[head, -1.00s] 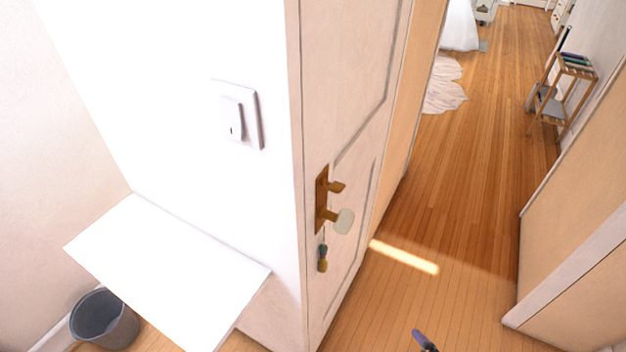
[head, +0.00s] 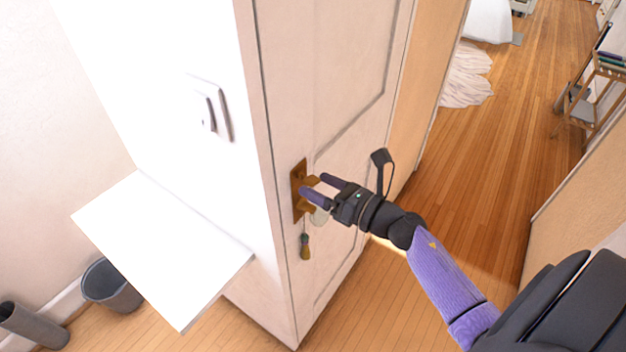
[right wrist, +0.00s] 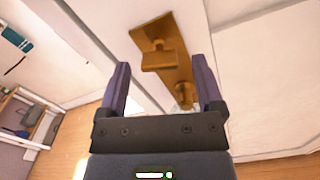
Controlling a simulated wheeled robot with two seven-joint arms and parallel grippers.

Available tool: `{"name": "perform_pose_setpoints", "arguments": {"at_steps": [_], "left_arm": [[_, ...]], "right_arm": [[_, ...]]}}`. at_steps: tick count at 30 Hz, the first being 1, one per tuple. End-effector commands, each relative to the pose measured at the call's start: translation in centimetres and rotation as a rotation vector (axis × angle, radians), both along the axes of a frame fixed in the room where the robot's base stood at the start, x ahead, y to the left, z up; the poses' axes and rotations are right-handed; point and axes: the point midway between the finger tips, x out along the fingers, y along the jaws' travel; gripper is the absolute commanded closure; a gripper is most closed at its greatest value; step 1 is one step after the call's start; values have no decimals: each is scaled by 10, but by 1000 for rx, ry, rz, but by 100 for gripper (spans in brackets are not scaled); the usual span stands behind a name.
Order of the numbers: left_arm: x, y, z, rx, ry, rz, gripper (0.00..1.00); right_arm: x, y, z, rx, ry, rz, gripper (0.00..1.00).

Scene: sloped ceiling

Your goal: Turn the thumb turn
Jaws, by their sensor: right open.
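A brass plate (head: 298,192) is on the edge side of the pale door. In the right wrist view the thumb turn (right wrist: 158,60) shows between the two open fingertips (right wrist: 158,66). I cannot tell whether a finger touches it. My left gripper is in neither view.
A key with a tassel (head: 305,247) hangs below the knob. A white shelf (head: 160,245) juts out left of the door, above a grey bin (head: 112,287). A wooden stand (head: 600,95) is at far right.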

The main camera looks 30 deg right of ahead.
Motion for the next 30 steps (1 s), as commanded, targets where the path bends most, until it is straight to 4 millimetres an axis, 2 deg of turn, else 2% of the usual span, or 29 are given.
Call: {"name": "perform_pose_setpoints", "arguments": {"at_steps": [4,12,14,24,25,30], "left_arm": [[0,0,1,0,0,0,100],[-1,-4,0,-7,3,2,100],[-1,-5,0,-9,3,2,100],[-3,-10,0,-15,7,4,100],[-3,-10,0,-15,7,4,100],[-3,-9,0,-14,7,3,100]], "right_arm": [[13,5,0,2,1,-1,15],[15,6,-1,2,2,-1,15],[15,6,-1,2,2,-1,25],[15,6,-1,3,3,-1,97],[15,6,-1,4,2,-1,100],[15,6,0,9,4,-1,100]]}}
